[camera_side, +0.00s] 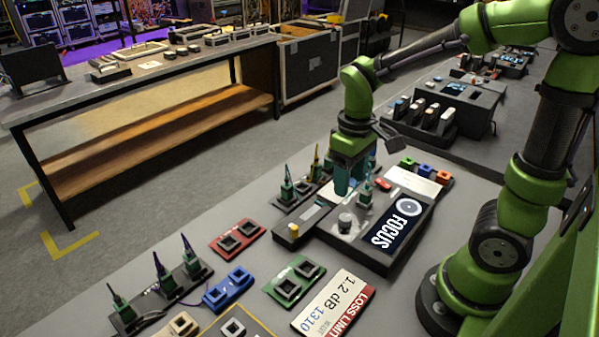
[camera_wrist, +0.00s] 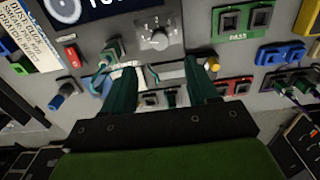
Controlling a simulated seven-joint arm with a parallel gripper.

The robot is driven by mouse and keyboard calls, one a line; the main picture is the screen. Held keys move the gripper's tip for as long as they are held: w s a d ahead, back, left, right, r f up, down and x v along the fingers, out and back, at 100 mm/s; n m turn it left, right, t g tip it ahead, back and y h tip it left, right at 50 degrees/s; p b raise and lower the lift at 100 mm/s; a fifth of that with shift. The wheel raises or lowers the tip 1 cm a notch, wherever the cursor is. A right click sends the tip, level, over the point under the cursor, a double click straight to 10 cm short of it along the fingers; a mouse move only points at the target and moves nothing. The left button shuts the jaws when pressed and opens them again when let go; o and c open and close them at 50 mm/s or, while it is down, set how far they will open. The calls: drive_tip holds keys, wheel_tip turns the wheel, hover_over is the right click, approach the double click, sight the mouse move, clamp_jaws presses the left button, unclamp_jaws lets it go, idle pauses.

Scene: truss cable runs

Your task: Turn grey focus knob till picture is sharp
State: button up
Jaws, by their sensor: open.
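The grey focus knob (camera_side: 346,222) stands on the top of a dark box beside a screen (camera_side: 397,222) that reads "FOCUS" with a pale disc. The lettering is legible in the side view. In the wrist view the knob (camera_wrist: 157,38) sits beyond my fingertips, and only part of the screen (camera_wrist: 112,6) shows. My gripper (camera_side: 354,190) points down over the box, behind the knob in the side view. Its two green fingers (camera_wrist: 163,72) are apart, with no object held between them. They do not appear to touch the knob.
A green plug (camera_side: 366,188) stands on the box close to my fingers. A yellow-capped post (camera_side: 294,231) is at the box's left. Red (camera_side: 238,238), blue (camera_side: 229,289) and green (camera_side: 295,281) socket blocks and upright plugs (camera_side: 161,273) crowd the bench in front.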

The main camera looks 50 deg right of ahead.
sight(345, 217)
wheel_tip(345, 217, down, 10)
drive_tip(key=shift+f, duration=0.1)
idle(0.4)
drive_tip(key=c, duration=1)
drive_tip(key=shift+c, duration=0.2)
drive_tip(key=shift+m, duration=0.3)
drive_tip(key=m, duration=0.3)
drive_tip(key=shift+m, duration=2.1)
